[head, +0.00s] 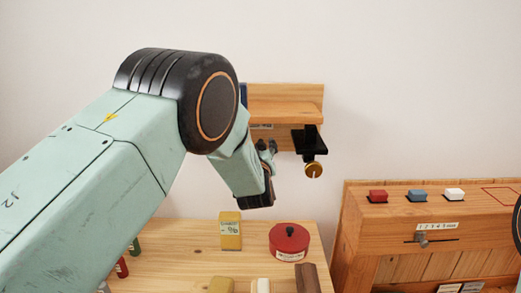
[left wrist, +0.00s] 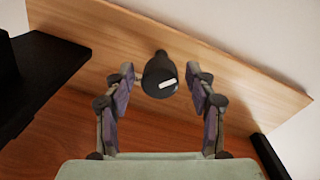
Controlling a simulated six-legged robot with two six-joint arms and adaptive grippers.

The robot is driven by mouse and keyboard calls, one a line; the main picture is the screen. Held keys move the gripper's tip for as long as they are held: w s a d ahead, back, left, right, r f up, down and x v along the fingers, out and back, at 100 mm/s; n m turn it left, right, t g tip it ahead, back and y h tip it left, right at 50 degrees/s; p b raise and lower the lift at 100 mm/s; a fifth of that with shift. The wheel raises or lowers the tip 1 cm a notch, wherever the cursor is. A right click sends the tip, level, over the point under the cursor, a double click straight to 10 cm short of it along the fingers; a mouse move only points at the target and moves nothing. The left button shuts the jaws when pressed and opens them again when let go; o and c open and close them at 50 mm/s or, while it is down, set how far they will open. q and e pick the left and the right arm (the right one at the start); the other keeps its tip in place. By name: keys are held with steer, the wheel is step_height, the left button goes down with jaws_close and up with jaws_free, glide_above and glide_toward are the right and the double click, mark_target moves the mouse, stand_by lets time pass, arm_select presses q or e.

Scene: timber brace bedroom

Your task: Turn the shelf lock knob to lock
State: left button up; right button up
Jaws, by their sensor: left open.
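A wooden wall shelf (head: 285,110) hangs at the back, partly hidden by my left arm. In the left wrist view, a dark round knob (left wrist: 160,76) with a white mark stands out from a wooden board (left wrist: 225,75). My left gripper (head: 266,148) is raised at the shelf's underside; in the left wrist view its fingers (left wrist: 160,95) are open, one on each side of the dark knob, with gaps visible. In the head view this knob is hidden or too small to tell. A brass knob (head: 314,170) with a pale line hangs below a black bracket (head: 309,140), right of the gripper.
Below, a wooden tabletop (head: 190,236) holds a yellow box (head: 230,231), a red round container (head: 289,240) and several small items. A wooden console (head: 385,226) with red, blue and white blocks stands at right. In the left wrist view, black parts flank the knob on both sides.

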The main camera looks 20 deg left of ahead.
arm_select(q)
steer(key=shift+w+a+f, duration=0.1)
steer(key=shift+w+f, duration=0.05)
steer(key=shift+w, duration=0.05)
steer(key=c, duration=0.3)
steer(key=shift+s, duration=0.1)
steer(key=c, duration=0.9)
steer(key=shift+o, duration=0.2)
